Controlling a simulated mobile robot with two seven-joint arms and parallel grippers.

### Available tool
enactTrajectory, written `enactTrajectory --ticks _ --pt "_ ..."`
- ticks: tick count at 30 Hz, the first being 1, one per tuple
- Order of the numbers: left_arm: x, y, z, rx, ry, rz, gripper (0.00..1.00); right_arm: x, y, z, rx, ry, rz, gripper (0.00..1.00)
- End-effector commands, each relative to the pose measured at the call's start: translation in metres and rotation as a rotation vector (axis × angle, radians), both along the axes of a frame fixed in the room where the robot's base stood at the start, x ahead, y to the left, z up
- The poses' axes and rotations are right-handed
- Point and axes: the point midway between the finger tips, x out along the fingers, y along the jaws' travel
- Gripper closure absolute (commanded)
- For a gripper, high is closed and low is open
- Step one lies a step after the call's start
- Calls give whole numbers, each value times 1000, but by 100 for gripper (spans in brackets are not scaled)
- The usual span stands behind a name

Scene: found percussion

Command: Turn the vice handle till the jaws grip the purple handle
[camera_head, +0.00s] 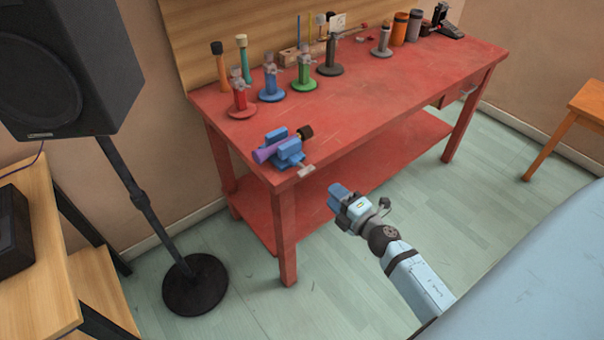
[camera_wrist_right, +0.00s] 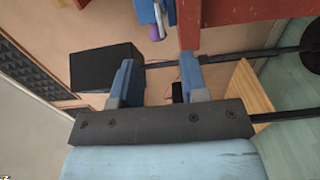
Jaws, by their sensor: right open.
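The blue vice (camera_head: 289,153) sits on the near left corner of the red bench. A purple handle (camera_head: 264,153) with a dark head lies across it, between its jaws; I cannot tell how tightly they close on it. The pale vice handle (camera_head: 306,171) is at the vice's front, by the bench edge. My right gripper (camera_head: 337,194) is open and empty, in front of the bench and right of the vice, apart from it. In the right wrist view its fingers (camera_wrist_right: 157,77) are spread; part of the vice (camera_wrist_right: 145,11) and the purple handle (camera_wrist_right: 154,33) show at the top. My left gripper is out of view.
The red bench (camera_head: 400,85) carries several coloured stands (camera_head: 304,78) and canisters along its back. A speaker (camera_head: 65,70) on a stand (camera_head: 196,284) is at left, above a wooden shelf unit (camera_head: 40,245). An orange stool (camera_head: 560,125) is at right. Floor before the bench is clear.

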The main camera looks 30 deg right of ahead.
Motion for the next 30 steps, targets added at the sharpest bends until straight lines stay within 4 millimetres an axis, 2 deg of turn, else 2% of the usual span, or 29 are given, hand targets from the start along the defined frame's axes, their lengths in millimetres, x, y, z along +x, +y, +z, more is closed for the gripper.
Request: enactTrajectory --ticks 9,15,21,30 --pt "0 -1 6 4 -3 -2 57 69 6 3 2 -3 0 60" --pt "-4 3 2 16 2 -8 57 102 8 1 2 -1 -1 60" --pt "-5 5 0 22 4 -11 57 118 10 1 4 -1 -1 60" --pt "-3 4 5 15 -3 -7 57 119 10 0 3 0 0 60"
